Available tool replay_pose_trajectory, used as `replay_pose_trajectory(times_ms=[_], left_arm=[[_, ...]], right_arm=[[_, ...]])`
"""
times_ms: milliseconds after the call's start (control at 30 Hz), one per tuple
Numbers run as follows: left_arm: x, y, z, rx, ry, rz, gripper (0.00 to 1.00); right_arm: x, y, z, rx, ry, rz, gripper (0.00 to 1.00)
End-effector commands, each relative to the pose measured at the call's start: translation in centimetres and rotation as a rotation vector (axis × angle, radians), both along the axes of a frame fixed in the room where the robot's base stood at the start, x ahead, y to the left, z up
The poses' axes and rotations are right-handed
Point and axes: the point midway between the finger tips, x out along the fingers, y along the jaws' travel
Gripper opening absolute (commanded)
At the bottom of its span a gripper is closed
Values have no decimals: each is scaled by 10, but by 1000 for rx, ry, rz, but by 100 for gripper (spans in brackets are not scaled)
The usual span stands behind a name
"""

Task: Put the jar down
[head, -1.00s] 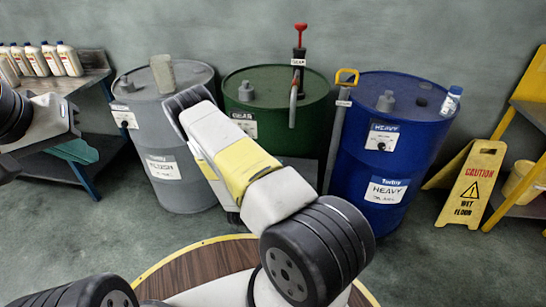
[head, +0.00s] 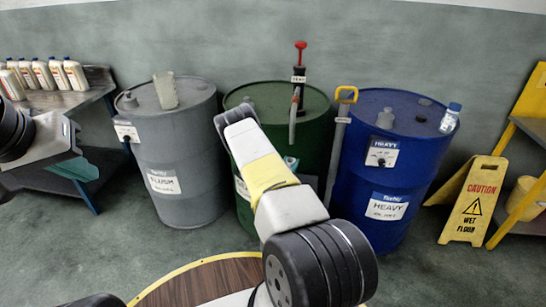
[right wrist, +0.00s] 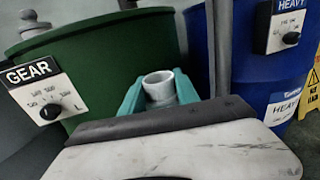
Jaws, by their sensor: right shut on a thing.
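My right gripper (right wrist: 160,100) is shut on a whitish jar (right wrist: 158,86) with a round open mouth, held between its teal fingers in the right wrist view. The jar is off the floor, in front of the green drum (right wrist: 105,55) and near the gap to the blue drum (right wrist: 283,75). In the head view my right arm hides most of this gripper; a bit of teal shows by the green drum (head: 262,95). My left gripper (head: 80,169) is at the far left, by the bench; its fingers are too unclear to tell their state.
A grey drum (head: 180,150) bears a translucent container (head: 165,90). A blue drum (head: 385,165) bears a small bottle (head: 450,118). Several bottles (head: 45,75) stand on the left bench (head: 90,96). A yellow wet-floor sign (head: 473,200) stands at right. A red-handled pump (head: 299,72) rises from the green drum.

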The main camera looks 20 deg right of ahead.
Motion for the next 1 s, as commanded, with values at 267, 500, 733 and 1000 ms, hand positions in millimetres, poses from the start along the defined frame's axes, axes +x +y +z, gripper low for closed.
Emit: replay_pose_trajectory(times_ms=[267, 500, 733, 1000], left_arm=[[0, 0, 0, 0, 0, 0, 0], [0, 0, 0, 0, 0, 0, 0], [0, 0, 0, 0, 0, 0, 0], [0, 0, 0, 0, 0, 0, 0]], right_arm=[[0, 0, -28, 0, 0, 0, 0], [-1, 1, -30, 0, 1, 0, 0], [-1, 1, -31, 0, 1, 0, 59], [-1, 0, -29, 1, 1, -1, 59]])
